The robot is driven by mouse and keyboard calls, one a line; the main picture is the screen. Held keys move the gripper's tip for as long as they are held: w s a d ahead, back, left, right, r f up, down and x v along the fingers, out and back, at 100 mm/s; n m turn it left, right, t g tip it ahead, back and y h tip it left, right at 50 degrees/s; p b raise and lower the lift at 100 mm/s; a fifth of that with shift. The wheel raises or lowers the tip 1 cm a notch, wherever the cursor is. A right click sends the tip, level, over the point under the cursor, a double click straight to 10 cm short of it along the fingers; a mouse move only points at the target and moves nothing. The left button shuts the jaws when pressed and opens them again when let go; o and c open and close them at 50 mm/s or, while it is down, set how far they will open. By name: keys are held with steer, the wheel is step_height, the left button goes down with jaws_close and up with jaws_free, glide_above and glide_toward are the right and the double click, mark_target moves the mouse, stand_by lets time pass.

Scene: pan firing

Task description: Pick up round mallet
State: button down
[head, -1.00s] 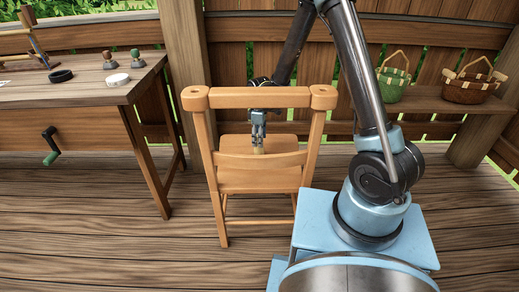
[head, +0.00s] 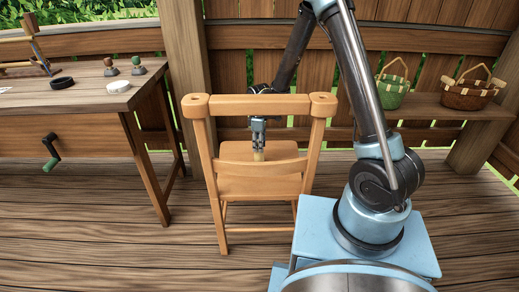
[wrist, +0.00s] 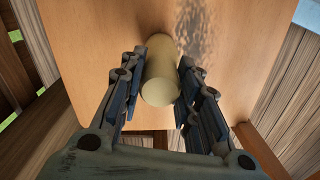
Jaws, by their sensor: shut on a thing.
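The round mallet (wrist: 161,72) is a pale cream cylinder over the wooden chair's seat (wrist: 85,40). In the wrist view my gripper (wrist: 163,78) has one dark finger on each side of it and is shut on it. In the head view the mallet (head: 259,156) is a small pale shape below my gripper (head: 258,140), behind the chair's lower back slat, which hides its lower part. I cannot tell whether it touches the seat. No handle is visible.
The chair's back frame (head: 259,105) stands between the head camera and my gripper. At left is a workbench (head: 90,97) with a black ring (head: 62,82), a white disc (head: 118,86) and small stamps. A shelf at right holds a green basket (head: 391,90) and a brown basket (head: 472,92).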

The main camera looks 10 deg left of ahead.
step_height(320, 180, up, 10)
steer(key=shift+f, duration=0.2)
stand_by(0.3)
steer(key=c, duration=1.9)
jaws_free()
steer(key=shift+c, duration=0.2)
jaws_close()
